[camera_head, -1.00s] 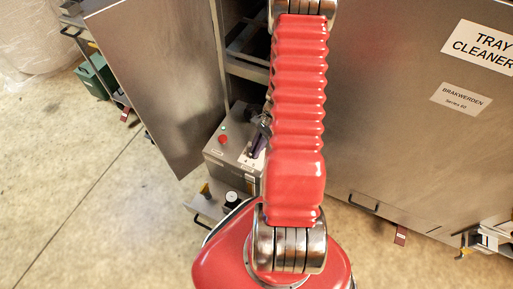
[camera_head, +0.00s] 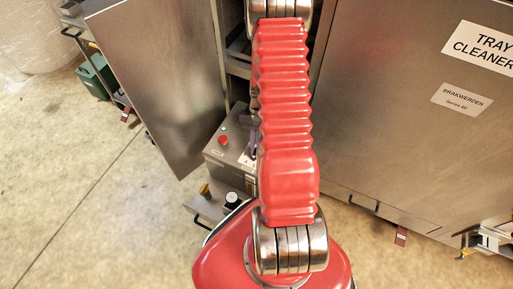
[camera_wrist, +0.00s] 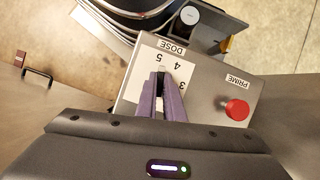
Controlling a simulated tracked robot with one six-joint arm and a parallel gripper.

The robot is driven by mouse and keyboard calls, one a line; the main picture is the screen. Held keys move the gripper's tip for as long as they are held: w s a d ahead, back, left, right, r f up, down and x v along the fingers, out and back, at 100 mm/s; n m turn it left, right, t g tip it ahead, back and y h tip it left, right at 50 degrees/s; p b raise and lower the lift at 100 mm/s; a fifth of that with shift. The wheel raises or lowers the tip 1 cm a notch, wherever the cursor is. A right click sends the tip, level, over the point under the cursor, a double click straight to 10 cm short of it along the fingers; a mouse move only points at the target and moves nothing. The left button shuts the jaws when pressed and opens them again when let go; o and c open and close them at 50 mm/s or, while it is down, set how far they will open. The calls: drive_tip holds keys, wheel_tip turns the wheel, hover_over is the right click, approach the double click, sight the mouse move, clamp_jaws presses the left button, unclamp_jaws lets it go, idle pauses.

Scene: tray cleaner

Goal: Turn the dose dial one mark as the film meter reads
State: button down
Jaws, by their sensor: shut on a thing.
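The dose dial's white plate (camera_wrist: 181,68) is on the grey box (camera_wrist: 128,106), under a DOSE label. Most of the dial is hidden by the fingers. In the head view my arm covers most of the gripper and the dial plate. I cannot make out the film meter in either view.
A red PRIME button (camera_wrist: 237,109) sits on the same box, right of the dial. A black knob-like part with a pale top (camera_head: 232,199) and a yellow-black part (camera_head: 204,190) stand below the box. An open steel door (camera_head: 160,85) is at left, the TRAY CLEANER panel (camera_head: 400,150) at right.

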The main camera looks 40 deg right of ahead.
drive_tip(key=shift+w+n+h, duration=0.3)
drive_tip(key=shift+w+n, duration=0.1)
drive_tip(key=shift+n, duration=0.4)
drive_tip(key=c, duration=2.1)
unclamp_jaws()
drive_tip(key=shift+o, duration=1.2)
drive_tip(key=shift+s, duration=0.1)
drive_tip(key=v, duration=1.3)
drive_tip(key=shift+w+r, duration=0.25)
drive_tip(key=shift+w, duration=0.05)
drive_tip(key=shift+w+d, duration=0.1)
drive_tip(key=shift+d, duration=0.1)
